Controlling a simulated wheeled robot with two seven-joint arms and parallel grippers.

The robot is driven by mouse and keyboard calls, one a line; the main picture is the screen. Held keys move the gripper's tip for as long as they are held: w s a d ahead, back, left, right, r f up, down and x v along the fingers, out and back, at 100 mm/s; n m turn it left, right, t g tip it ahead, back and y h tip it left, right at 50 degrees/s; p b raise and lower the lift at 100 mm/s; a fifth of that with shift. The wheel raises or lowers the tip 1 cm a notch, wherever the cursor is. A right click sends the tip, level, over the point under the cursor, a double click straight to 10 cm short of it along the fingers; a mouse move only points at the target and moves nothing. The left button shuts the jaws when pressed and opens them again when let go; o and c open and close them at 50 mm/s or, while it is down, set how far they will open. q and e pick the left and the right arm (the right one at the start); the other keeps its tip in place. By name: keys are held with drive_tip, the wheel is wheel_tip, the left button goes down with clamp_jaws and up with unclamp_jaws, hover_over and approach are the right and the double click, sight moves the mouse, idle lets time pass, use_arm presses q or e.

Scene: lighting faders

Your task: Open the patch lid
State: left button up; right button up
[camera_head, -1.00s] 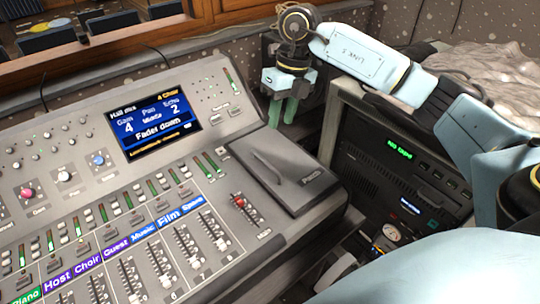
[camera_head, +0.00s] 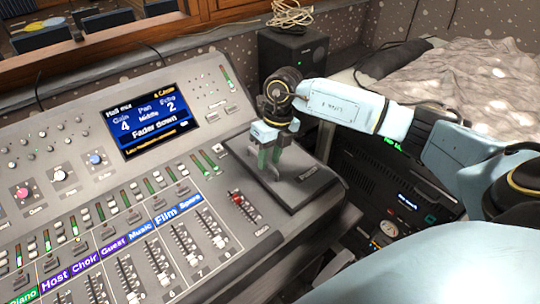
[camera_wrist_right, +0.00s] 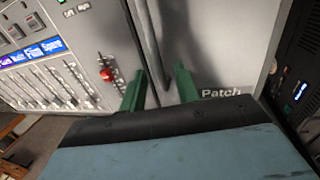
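The patch lid (camera_head: 302,192) is a dark grey panel at the right end of the mixing desk, marked "Patch", and it lies closed. A raised bar handle runs along it; it shows best in the right wrist view (camera_wrist_right: 150,45). My right gripper (camera_head: 270,166) is over the lid. Its green fingers stand apart on either side of the handle in the wrist view (camera_wrist_right: 158,88), with a gap showing around the bar. In the head view the fingers and my arm hide much of the handle. My left gripper is in neither view.
The desk (camera_head: 75,215) has several faders left of the lid, with a red-capped one (camera_head: 238,199) close beside it. A lit screen (camera_head: 150,118) reads "Fader down". A black speaker (camera_head: 293,55) stands behind; a dark rack (camera_head: 385,190) is at the right.

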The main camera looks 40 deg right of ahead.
clamp_jaws()
drive_tip(key=w+d+b, duration=0.1)
drive_tip(key=d+b, duration=0.2)
drive_tip(key=d, duration=1.2)
drive_tip(key=shift+w+d, duration=0.15)
unclamp_jaws()
